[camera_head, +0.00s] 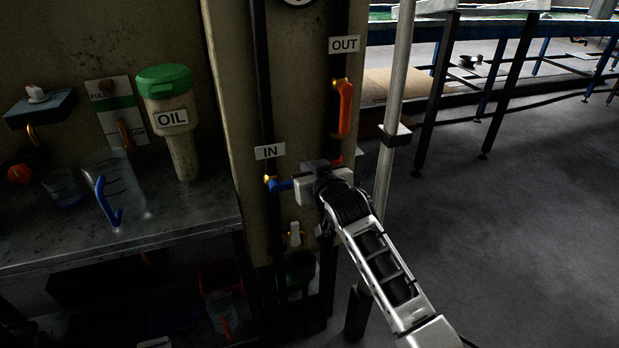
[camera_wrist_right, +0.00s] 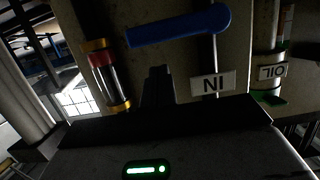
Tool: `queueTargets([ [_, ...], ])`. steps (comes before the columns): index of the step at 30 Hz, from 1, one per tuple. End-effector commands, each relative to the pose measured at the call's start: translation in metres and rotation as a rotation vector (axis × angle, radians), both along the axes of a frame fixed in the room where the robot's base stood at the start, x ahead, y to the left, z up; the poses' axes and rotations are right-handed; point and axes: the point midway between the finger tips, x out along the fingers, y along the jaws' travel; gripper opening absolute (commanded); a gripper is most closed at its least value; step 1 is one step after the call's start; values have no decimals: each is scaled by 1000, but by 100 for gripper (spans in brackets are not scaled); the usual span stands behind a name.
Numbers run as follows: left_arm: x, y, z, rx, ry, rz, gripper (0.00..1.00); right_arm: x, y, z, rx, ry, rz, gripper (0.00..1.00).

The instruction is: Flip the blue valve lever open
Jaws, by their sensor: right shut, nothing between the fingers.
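The blue valve lever (camera_head: 280,186) sits below the IN label (camera_head: 269,152) on the post, to the left of my right gripper (camera_head: 305,187). It points sideways, and its right end is hidden by the gripper. In the right wrist view the lever (camera_wrist_right: 180,26) runs nearly level across the top, its pivot at the right. My right gripper's fingers (camera_wrist_right: 158,86) are shut and empty. A small gap shows between their tips and the lever there; whether they touch I cannot tell. My left gripper is not in view.
An orange lever (camera_head: 344,108) hangs below the OUT label (camera_head: 343,45) on the right pipe. A grey pole (camera_head: 394,100) stands right of the post. A bench (camera_head: 150,226) with an oil bottle (camera_head: 178,140) and a clear jug (camera_head: 125,195) is at the left. Open floor lies right.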

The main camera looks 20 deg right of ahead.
Motion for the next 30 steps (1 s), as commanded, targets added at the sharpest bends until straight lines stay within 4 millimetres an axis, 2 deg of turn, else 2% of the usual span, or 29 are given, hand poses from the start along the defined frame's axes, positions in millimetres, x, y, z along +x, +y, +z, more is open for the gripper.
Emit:
queueTargets([
  [3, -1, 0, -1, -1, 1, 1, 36, 0, 0, -13, 2, -1, -1, 0],
  [7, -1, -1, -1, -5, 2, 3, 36, 0, 0, -19, 2, -4, 0, 0],
  [20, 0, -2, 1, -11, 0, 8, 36, -1, -2, -20, 6, -3, -2, 0],
  [30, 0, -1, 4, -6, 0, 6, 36, -5, -16, -24, 64, -2, -22, 0],
])
